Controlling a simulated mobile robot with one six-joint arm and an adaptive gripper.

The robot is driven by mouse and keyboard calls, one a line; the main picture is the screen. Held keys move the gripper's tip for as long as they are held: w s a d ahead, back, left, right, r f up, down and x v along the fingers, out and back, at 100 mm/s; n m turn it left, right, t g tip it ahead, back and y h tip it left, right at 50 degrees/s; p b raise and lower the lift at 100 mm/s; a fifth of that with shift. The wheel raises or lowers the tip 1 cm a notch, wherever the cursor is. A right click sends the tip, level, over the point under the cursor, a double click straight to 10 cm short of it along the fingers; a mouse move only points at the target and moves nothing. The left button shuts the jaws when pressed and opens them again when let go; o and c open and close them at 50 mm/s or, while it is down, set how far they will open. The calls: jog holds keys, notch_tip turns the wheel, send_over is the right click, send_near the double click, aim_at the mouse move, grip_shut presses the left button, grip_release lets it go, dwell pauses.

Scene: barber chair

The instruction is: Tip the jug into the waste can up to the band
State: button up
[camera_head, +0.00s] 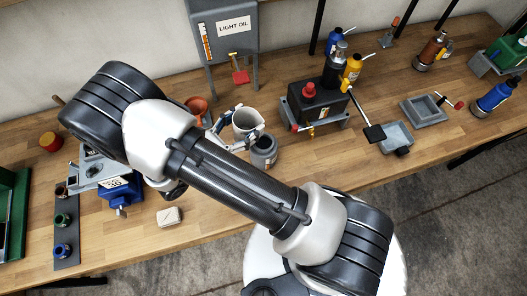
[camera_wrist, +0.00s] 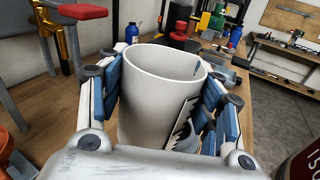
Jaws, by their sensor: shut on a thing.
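The jug is a pale grey, open-topped vessel (camera_wrist: 150,105). My gripper (camera_wrist: 172,62) is shut on it, with blue finger pads at its left and right sides. The jug stands about upright in the wrist view, and its inside bottom is hidden. In the head view the jug (camera_head: 246,121) is beyond my forearm, above the bench. A dark grey can (camera_head: 264,153), likely the waste can, stands just right of and nearer than the jug, partly behind my arm. A pale label with black marks (camera_wrist: 186,122) shows at the jug's lower right. I cannot make out a band.
The LIGHT OIL tank (camera_head: 228,40) stands behind, with a red-handled tap. An orange funnel-like cup (camera_head: 198,108) is left of the jug. A dark box with a red knob (camera_head: 318,108) stands to the right. The bench front right of the can is clear.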

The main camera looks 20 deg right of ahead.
aim_at(245, 119)
jog(key=shift+n, duration=0.3)
jog(key=shift+r+p, duration=1.75)
jog(key=shift+r, duration=0.75)
